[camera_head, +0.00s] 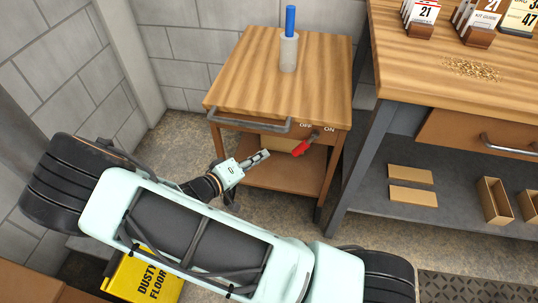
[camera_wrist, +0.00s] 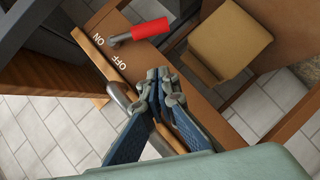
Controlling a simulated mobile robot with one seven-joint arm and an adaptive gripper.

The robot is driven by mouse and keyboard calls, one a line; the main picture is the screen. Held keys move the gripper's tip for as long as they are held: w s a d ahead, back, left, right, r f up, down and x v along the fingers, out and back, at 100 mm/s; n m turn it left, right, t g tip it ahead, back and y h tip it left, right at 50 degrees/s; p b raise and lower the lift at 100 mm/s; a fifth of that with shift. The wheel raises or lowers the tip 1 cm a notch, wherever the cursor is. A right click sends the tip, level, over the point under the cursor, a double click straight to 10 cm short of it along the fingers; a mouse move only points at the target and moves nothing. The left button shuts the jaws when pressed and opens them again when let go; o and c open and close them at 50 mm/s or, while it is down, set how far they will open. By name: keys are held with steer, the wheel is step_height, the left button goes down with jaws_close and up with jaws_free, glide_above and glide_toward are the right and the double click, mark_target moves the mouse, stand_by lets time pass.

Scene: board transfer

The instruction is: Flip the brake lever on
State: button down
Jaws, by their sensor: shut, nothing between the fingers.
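The brake lever (camera_head: 300,149) has a red grip on a grey stem and sits on the front of the wooden cart (camera_head: 240,95), below its top edge. In the head view it points down and left from its pivot, under the OFF label (camera_head: 305,126); the ON label (camera_head: 329,129) is to the right. My gripper (camera_head: 264,156) is left of the red grip, apart from it, shut and empty. In the wrist view the red lever (camera_wrist: 150,29) lies above my fingertips (camera_wrist: 162,76), with a gap between them.
A grey bar handle (camera_head: 250,124) runs along the cart's front edge, close to my gripper. A grey cylinder with a blue rod (camera_head: 290,20) stands on the cart. A workbench (camera_head: 450,60) stands to the right.

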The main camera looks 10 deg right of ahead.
mark_target(301, 148)
steer(key=w+d+f+b, duration=0.3)
steer(key=w+d+f, duration=0.1)
steer(key=d, duration=0.5)
steer(key=shift+w+d, duration=0.25)
steer(key=shift+w, duration=0.25)
steer(key=shift+s+f, duration=0.1)
steer(key=shift+f, duration=0.1)
steer(key=shift+d+f+n, duration=0.1)
steer(key=shift+f+n, duration=0.05)
steer(key=shift+n, duration=0.15)
